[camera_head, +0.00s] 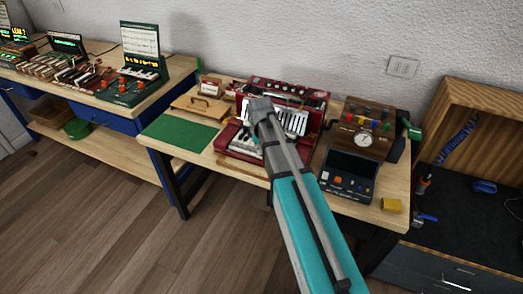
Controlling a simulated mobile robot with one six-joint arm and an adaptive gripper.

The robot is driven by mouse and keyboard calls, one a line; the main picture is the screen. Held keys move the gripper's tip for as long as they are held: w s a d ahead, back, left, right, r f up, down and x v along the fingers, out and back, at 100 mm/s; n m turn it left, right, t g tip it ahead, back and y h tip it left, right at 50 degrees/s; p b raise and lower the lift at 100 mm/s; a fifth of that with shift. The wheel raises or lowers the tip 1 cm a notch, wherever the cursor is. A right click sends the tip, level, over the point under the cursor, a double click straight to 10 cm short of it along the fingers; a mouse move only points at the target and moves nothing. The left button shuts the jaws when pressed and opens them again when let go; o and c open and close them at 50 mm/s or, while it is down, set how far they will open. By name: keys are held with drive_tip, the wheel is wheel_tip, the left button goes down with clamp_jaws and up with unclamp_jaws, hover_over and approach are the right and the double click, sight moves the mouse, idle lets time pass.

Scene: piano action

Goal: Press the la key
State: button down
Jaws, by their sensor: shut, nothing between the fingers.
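A dark red keyboard instrument (232,143) with white and black keys stands on the middle wooden table. Its white keys show to the right of my gripper (260,104) and also lower, left of my arm. My gripper is shut and empty, and in the picture it overlaps the middle of the instrument. I cannot tell its height above the keys or whether it touches any. My arm hides part of the keyboard. The la key cannot be made out at this size.
A green mat (180,133) and a wooden clipboard-like board (202,106) lie left of the instrument. A green-cased keyboard (132,80) stands on the left bench.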

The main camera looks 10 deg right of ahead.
drive_tip(key=shift+r, duration=0.1)
drive_tip(key=shift+r+p, duration=0.7)
drive_tip(key=shift+p, duration=0.1)
drive_tip(key=shift+r, duration=0.1)
wheel_tip(320, 180, up, 14)
drive_tip(key=p, duration=1.4)
